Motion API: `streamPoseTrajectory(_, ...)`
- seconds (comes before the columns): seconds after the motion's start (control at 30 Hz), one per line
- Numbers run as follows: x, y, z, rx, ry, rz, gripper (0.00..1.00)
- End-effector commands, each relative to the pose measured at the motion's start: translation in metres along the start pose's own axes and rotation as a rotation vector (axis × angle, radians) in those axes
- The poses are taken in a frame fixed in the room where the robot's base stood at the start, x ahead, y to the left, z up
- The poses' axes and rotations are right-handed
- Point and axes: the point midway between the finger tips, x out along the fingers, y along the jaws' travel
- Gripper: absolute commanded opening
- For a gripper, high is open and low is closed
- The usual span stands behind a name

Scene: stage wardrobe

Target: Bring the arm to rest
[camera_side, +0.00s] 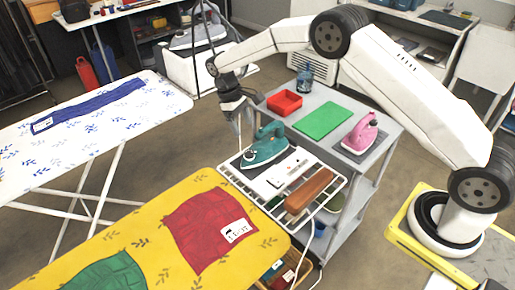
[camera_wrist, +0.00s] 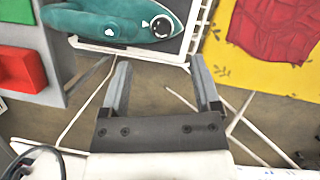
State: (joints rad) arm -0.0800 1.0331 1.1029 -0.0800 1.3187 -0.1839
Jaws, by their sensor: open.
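My gripper (camera_side: 238,116) is open and empty in the side view, pointing down just behind the teal iron (camera_side: 265,148). In the wrist view its two fingers (camera_wrist: 160,68) stand apart with bare floor between them. The teal iron also shows at the top of the wrist view (camera_wrist: 120,22), beyond the fingertips and apart from them. It rests on a dark pad on the white wire rack (camera_side: 337,180). My arm reaches from the right across the grey cart.
The grey cart (camera_side: 378,120) carries a red tray (camera_side: 284,103), a green mat (camera_side: 321,120) and a pink iron (camera_side: 361,133). A yellow ironing board (camera_side: 166,213) with red cloth (camera_side: 211,228) stands in front. A white board (camera_side: 75,140) stands at left.

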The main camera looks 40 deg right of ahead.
Motion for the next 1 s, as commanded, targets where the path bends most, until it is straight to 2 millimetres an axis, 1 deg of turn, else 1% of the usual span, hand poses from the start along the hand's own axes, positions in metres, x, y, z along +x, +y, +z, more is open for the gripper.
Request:
streamPoseTrajectory(0.03,-0.005,0.000,0.006,0.008,0.017,-0.001,0.80)
streamPoseTrajectory(0.2,-0.013,-0.001,0.028,0.038,0.082,-0.002,0.80)
streamPoseTrajectory(0.37,-0.018,-0.003,0.051,0.068,0.141,-0.004,0.80)
streamPoseTrajectory(0.5,-0.021,-0.006,0.074,0.096,0.194,-0.007,0.80)
streamPoseTrajectory(0.73,-0.022,-0.012,0.115,0.142,0.282,-0.010,0.80)
streamPoseTrajectory(1.0,-0.014,-0.023,0.168,0.200,0.382,-0.016,0.80)
